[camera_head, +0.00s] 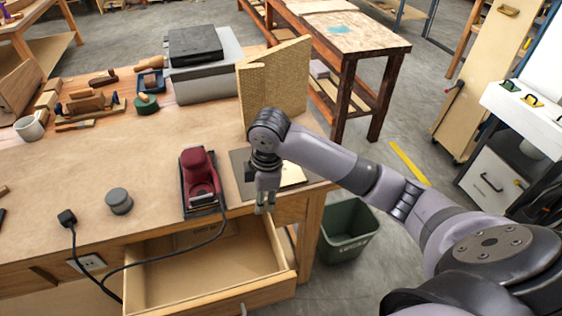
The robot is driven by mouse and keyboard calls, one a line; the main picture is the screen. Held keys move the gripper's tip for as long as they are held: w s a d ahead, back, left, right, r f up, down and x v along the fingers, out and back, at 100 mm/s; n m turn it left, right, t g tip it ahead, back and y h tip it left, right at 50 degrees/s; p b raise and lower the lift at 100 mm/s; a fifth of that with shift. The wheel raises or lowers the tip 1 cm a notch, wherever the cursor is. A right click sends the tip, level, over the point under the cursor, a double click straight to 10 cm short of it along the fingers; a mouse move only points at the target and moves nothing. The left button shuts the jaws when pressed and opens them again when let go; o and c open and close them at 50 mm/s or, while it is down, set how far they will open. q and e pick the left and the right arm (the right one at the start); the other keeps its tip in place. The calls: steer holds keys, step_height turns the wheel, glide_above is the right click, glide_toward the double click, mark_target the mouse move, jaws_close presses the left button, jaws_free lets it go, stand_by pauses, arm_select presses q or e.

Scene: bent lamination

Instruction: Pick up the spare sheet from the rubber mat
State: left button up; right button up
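The dark rubber mat (239,160) lies at the right front corner of the workbench. A pale yellowish sheet (293,174) lies on the mat, partly hidden behind my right arm. My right gripper (265,208) points down at the mat's front left part, near the bench's front edge and left of the sheet. Its two fingertips show as small grey-green tips. I cannot tell how far apart they are or whether they touch anything. No sheet shows between them. My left gripper is not in view.
A red sander (199,180) with a black cord stands just left of the mat. A yellowish curved panel (286,82) stands behind it. An open drawer (204,275) juts out below the bench edge. A dark bin (347,228) stands on the floor at right.

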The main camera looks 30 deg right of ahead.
step_height(320, 180, up, 12)
steer(key=g, duration=0.1)
glide_above(287, 185)
steer(key=shift+n+h, duration=0.4)
steer(key=f, duration=0.3)
steer(key=f+p, duration=0.1)
steer(key=f, duration=0.3)
steer(key=f+p, duration=0.1)
steer(key=f, duration=0.3)
steer(key=shift+d+f, duration=0.2)
steer(key=shift+d, duration=0.05)
steer(key=f, duration=0.1)
steer(key=f+p, duration=0.2)
steer(key=f, duration=0.1)
steer(key=shift+a, duration=0.3)
steer(key=shift+f, duration=0.55)
jaws_close()
